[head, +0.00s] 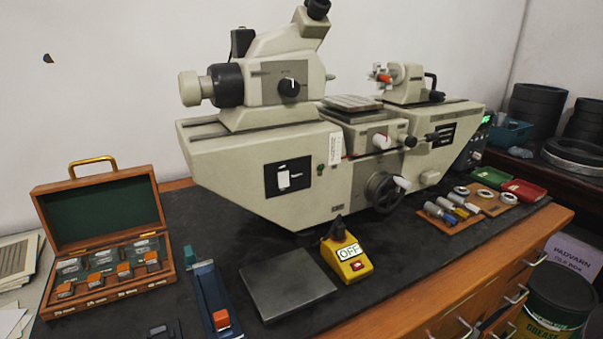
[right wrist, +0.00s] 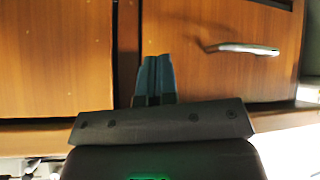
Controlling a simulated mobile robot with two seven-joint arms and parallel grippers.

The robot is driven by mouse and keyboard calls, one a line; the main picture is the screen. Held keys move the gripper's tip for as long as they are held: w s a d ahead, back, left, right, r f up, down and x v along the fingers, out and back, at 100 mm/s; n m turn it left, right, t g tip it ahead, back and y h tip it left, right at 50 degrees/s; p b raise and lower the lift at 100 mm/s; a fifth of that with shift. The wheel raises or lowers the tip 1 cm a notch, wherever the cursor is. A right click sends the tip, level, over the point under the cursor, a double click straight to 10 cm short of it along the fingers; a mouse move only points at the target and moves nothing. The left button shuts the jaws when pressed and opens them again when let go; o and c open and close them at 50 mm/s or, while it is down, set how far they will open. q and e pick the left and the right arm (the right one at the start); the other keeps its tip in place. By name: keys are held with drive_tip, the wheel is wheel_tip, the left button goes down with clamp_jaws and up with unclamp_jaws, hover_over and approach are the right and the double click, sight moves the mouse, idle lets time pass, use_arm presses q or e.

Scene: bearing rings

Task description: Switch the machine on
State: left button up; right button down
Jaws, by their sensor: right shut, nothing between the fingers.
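The cream measuring machine (head: 310,190) stands on the dark mat of the bench in the head view. In front of it is a yellow switch box (head: 348,264) with a plate reading OFF (head: 349,251), a black lever or knob at its back (head: 337,228) and a small red part on its front (head: 356,266). My right gripper (right wrist: 153,62) shows only in the right wrist view. Its fingers are together and empty, in front of the wooden drawer fronts, apart from the switch box. My left gripper is in neither view.
An open wooden case of blocks (head: 155,225) stands at the left. A grey plate (head: 287,288) and a blue fixture with an orange block (head: 221,319) lie left of the switch box. Rings and gauges (head: 462,205) lie at right. A drawer handle (right wrist: 242,48) juts out near my right gripper.

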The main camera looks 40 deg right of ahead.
sight(284, 186)
drive_tip(key=s+d+r+g+h+p, duration=0.1)
drive_tip(key=s+r+g+p, duration=0.15)
drive_tip(key=r+p, duration=0.55)
drive_tip(key=s+d+r+g+p, duration=0.1)
drive_tip(key=s+r+p, duration=0.2)
drive_tip(key=r+p, duration=0.55)
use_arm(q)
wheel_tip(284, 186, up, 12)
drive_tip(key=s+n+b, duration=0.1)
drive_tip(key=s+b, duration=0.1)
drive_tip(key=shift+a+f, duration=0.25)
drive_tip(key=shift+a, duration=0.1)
use_arm(e)
drive_tip(key=w+d+r+n+t+h, duration=0.1)
drive_tip(key=w+r+n+t, duration=0.4)
drive_tip(key=w+n, duration=0.5)
drive_tip(key=w+d+r+n+t+h, duration=0.1)
drive_tip(key=w+d+r+n+t, duration=0.3)
drive_tip(key=n, duration=1.7)
drive_tip(key=shift+w+d+r+t, duration=0.35)
drive_tip(key=shift+w+r+t, duration=0.5)
drive_tip(key=shift+w+r, duration=2.25)
drive_tip(key=shift+w+f, duration=0.15)
drive_tip(key=shift+w, duration=0.05)
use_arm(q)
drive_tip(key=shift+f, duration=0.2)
use_arm(e)
drive_tip(key=x, duration=1.4)
drive_tip(key=shift+d, duration=0.15)
